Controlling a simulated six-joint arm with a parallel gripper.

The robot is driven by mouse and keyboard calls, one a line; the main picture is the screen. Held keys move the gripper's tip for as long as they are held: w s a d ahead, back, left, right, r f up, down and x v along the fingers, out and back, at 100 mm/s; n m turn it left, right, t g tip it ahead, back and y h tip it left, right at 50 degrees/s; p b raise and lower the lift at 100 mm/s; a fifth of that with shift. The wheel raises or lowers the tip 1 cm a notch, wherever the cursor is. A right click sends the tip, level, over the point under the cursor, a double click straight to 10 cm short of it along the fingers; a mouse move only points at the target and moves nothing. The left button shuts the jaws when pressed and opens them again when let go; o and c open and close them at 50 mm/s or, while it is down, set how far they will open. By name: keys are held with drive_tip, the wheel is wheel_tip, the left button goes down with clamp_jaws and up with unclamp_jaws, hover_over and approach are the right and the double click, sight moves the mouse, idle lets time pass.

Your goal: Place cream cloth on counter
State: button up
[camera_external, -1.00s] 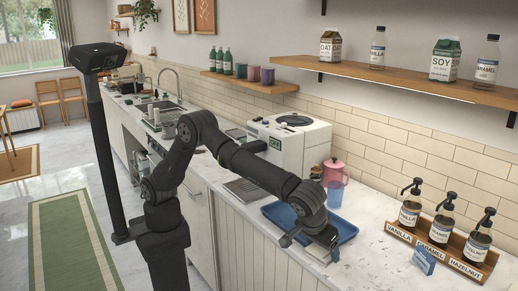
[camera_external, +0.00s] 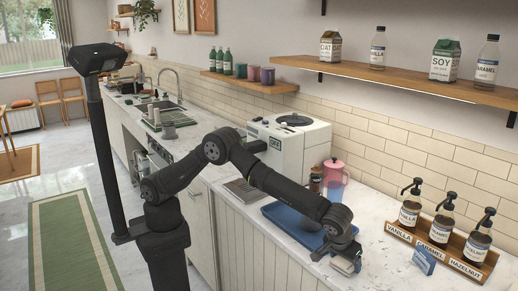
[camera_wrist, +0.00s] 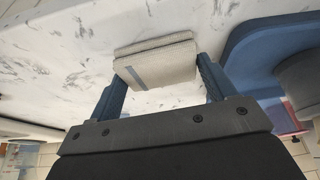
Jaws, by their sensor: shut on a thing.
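The cream cloth (camera_wrist: 157,62) is a folded block with a grey-blue stripe, held between the two fingers of my gripper (camera_wrist: 160,80). In the external view the cloth (camera_external: 343,264) shows below my gripper (camera_external: 338,250), over the marble counter (camera_external: 390,262) and to the right of the blue tray. I cannot tell whether the cloth touches the counter. In the wrist view bare counter (camera_wrist: 55,45) lies to the left of the cloth.
The blue tray (camera_external: 283,217) is left of my gripper, partly behind my arm.

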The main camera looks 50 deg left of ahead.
drive_tip(key=shift+f, duration=0.4)
drive_tip(key=shift+f, duration=0.15)
drive_tip(key=o, duration=1)
drive_tip(key=v, duration=1.2)
